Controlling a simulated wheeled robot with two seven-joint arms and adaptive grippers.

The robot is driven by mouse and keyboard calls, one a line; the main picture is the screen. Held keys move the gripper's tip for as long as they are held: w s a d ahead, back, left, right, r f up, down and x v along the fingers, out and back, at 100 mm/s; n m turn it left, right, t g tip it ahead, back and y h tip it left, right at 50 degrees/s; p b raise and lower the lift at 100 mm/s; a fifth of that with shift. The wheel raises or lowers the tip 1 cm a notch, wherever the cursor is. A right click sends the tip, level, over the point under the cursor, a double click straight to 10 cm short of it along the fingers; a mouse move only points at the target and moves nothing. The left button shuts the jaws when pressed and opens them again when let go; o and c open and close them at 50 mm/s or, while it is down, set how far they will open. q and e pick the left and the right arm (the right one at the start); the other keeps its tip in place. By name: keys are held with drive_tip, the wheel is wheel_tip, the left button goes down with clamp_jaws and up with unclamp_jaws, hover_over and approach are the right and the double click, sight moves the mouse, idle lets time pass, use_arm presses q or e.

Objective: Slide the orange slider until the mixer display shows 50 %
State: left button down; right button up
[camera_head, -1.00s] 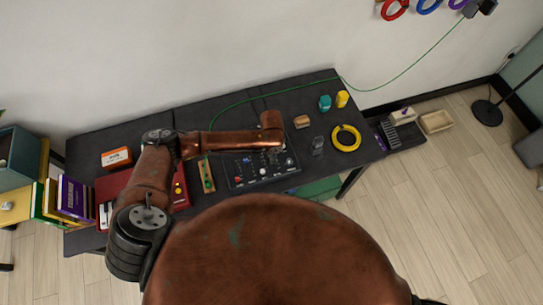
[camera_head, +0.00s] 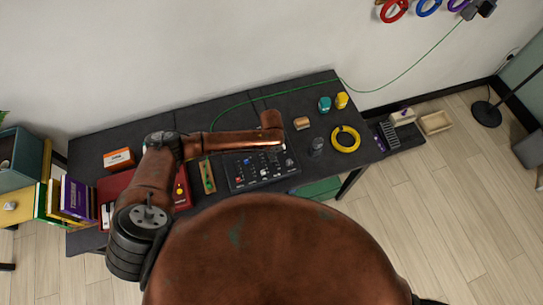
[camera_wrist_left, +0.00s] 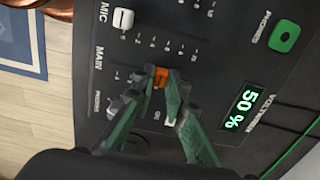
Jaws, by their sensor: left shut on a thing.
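The black mixer (camera_head: 240,182) lies on the dark table, partly under my left arm. In the left wrist view, its orange slider (camera_wrist_left: 161,76) sits between the green fingertips of my left gripper (camera_wrist_left: 160,83), which is shut on it. The mixer display (camera_wrist_left: 244,107), to the right of the fingers, reads 50 % in green digits. In the head view the forearm hides the slider and most of the gripper. My right gripper is not in view.
A white slider (camera_wrist_left: 123,18) and a green phones socket (camera_wrist_left: 284,36) are on the same panel. A yellow tape ring (camera_head: 345,139) lies to the mixer's right. A red keyboard (camera_head: 182,192) is to its left. A green cable (camera_head: 235,101) runs behind.

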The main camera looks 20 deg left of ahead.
use_arm(q)
drive_tip(key=shift+w, duration=0.15)
drive_tip(key=c, duration=1.9)
unclamp_jaws()
drive_tip(key=shift+c, duration=0.2)
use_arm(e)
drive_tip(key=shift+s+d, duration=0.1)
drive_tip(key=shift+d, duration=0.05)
use_arm(q)
drive_tip(key=shift+r, duration=0.1)
wheel_tip(320, 180, up, 12)
